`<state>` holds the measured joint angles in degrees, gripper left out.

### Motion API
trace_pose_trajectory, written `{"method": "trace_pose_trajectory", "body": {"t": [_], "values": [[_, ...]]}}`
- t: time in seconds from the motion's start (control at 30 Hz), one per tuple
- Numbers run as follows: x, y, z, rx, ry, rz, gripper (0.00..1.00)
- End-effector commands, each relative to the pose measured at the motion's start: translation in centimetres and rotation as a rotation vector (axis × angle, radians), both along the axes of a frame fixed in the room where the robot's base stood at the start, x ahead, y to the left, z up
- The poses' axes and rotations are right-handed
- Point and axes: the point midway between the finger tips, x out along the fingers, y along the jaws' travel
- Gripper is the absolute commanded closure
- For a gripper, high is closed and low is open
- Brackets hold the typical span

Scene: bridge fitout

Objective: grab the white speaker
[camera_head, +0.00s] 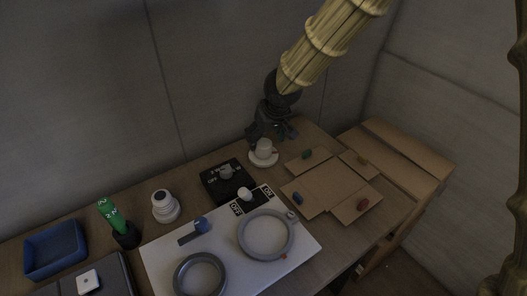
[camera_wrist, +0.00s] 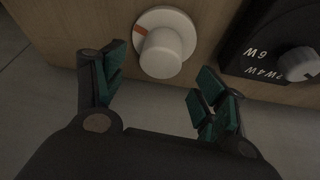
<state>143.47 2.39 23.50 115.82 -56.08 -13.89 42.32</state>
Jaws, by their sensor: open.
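A white, banded, rounded object (camera_head: 165,206), which looks like the white speaker, stands upright on the table left of the middle. It is not recognisable in the wrist view. My gripper (camera_head: 270,132) is at the back of the table, well to its right, open and empty. In the wrist view my gripper's fingers (camera_wrist: 160,78) are spread apart. Near them is a white cylinder on a round white base (camera_wrist: 163,45) with a reddish mark; it also shows below my gripper in the head view (camera_head: 263,148). I see no contact with it.
A black box with a dial (camera_head: 216,187) stands between the banded object and my gripper. A green item in a black holder (camera_head: 125,235) and a blue tray (camera_head: 56,252) are at left. A white board with rings (camera_head: 220,243) lies in front.

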Motion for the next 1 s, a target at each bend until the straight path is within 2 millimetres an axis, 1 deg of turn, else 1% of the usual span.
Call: {"method": "trace_pose_trajectory", "body": {"t": [0.13,0.4,0.53,0.77,0.8,0.97,1.0], "values": [[0.4,0.1,-1.0,0.000,0.001,0.000,0.28],[1.5,0.5,-4.0,-0.001,0.001,0.000,0.28],[1.7,0.7,-4.7,0.000,0.000,-0.001,0.28],[1.7,0.7,-4.8,0.000,0.000,-0.001,0.28],[1.7,0.7,-4.8,0.000,0.000,-0.001,0.30],[1.7,0.7,-4.8,0.000,0.000,-0.001,0.59],[1.7,0.7,-4.8,0.000,0.000,-0.001,0.67]]}}
